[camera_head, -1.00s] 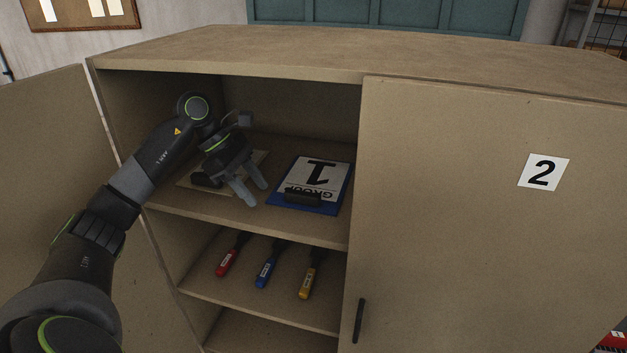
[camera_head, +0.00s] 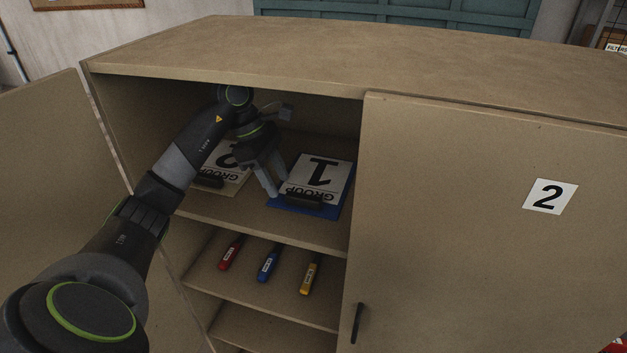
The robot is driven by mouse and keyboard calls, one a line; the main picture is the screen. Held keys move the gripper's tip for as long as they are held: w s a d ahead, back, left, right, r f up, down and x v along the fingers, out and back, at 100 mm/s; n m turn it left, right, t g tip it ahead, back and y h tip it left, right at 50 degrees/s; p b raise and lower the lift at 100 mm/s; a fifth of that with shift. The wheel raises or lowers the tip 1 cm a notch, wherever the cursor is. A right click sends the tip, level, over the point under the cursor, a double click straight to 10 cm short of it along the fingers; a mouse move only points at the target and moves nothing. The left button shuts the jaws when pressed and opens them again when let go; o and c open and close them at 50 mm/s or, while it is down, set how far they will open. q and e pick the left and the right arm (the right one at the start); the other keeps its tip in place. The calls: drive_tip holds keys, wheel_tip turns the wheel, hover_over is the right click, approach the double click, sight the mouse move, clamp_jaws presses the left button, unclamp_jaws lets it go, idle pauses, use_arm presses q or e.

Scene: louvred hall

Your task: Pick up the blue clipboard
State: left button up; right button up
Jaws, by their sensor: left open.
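The blue clipboard (camera_head: 330,211) lies flat on the cabinet's top shelf. It bears a white sheet marked "GROUP 1" and has a dark clip at its near edge. My left gripper (camera_head: 278,189) is inside the upper compartment, open and pointing down. Its fingers are at the clipboard's left side, with one finger overlapping its left edge in the view. I cannot tell whether they touch. Nothing is held. My right gripper is not in view.
A tan clipboard (camera_head: 236,186) marked "GROUP 2" lies left of the blue one, partly behind my arm. The cabinet's left door (camera_head: 60,200) is open and its right door (camera_head: 480,240) is shut. A lower shelf holds red, blue and yellow-handled tools (camera_head: 268,264).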

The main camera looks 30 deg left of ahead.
sight(299, 195)
use_arm(q)
drive_tip(key=shift+d+r, duration=0.1)
drive_tip(key=shift+d, duration=0.2)
drive_tip(key=d+p, duration=0.2)
drive_tip(key=d, duration=0.1)
drive_tip(key=shift+w+d+r+p, duration=0.2)
drive_tip(key=shift+w+d+p, duration=0.1)
drive_tip(key=shift+w, duration=0.1)
drive_tip(key=b+x, duration=0.1)
drive_tip(key=x, duration=0.2)
drive_tip(key=shift+a+f, duration=0.1)
drive_tip(key=shift+f, duration=0.1)
drive_tip(key=shift+a+f, duration=0.1)
drive_tip(key=shift+a, duration=0.05)
drive_tip(key=shift+c, duration=0.2)
clamp_jaws()
